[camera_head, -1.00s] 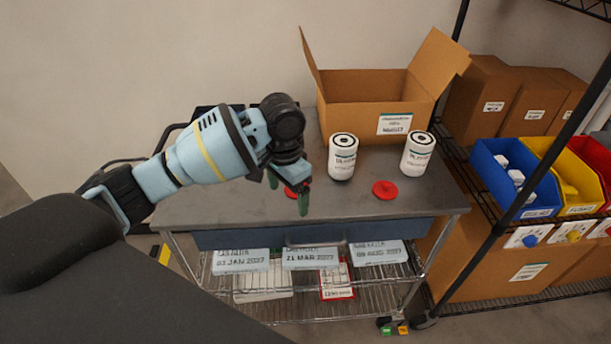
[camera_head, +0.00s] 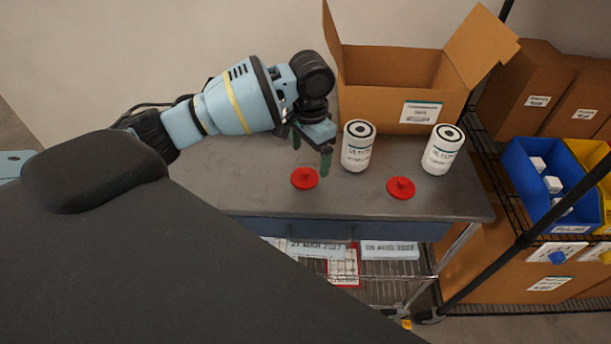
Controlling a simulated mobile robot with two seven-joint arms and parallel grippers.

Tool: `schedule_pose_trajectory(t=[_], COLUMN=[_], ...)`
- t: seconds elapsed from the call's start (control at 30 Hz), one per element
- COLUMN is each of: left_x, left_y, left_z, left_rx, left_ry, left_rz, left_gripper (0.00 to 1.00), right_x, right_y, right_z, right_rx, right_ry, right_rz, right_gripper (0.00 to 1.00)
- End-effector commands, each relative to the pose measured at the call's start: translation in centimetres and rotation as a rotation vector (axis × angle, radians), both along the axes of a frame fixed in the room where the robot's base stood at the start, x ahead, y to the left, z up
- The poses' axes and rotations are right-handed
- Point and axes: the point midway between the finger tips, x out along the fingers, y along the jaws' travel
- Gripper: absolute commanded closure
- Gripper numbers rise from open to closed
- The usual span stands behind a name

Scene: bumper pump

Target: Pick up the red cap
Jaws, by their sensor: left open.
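Two red caps lie on the grey cart top: a left red cap (camera_head: 305,178) and a right red cap (camera_head: 401,188). My left gripper (camera_head: 311,155) is open and empty, with its green fingertips pointing down just above and behind the left cap, apart from it as far as I can tell. The right cap lies to the right of the gripper, in front of the white canisters. My right gripper is not in view.
Two white canisters, one left (camera_head: 358,146) and one right (camera_head: 442,150), stand upright behind the caps. An open cardboard box (camera_head: 390,102) is at the back. A rack with a blue bin (camera_head: 549,190) stands to the right. The cart top (camera_head: 240,185) is clear at left.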

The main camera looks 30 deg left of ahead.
Motion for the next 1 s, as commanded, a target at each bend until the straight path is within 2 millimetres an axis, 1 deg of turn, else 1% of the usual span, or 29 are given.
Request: schedule_pose_trajectory(t=[0.07,0.13,0.3,0.43,0.53,0.73,0.77,1.0], left_x=[-0.1,-0.3,-0.9,-0.8,-0.8,-0.7,-0.7,-0.8], left_y=[0.1,0.2,0.5,0.4,0.4,0.4,0.4,0.4], left_z=[-0.1,-0.8,-3.2,-4.7,-5.0,-5.0,-5.0,-5.0], left_rx=[0.001,0.001,0.000,0.001,0.000,0.000,0.000,0.000], left_ry=[-0.001,0.001,0.001,0.000,-0.002,-0.004,-0.004,-0.003], left_rz=[0.000,0.001,0.000,0.000,0.000,0.000,0.000,-0.001], left_gripper=[0.13,0.13,0.13,0.13,0.13,0.13,0.16,0.47], right_x=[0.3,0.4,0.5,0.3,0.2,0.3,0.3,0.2], right_y=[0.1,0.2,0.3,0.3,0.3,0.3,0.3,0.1], right_z=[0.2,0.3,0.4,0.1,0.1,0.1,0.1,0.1], right_rx=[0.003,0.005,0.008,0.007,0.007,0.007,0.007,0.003], right_ry=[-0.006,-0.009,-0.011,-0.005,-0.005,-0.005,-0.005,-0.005], right_rz=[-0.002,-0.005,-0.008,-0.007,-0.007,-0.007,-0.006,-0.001], right_gripper=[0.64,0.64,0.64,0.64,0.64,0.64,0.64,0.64])
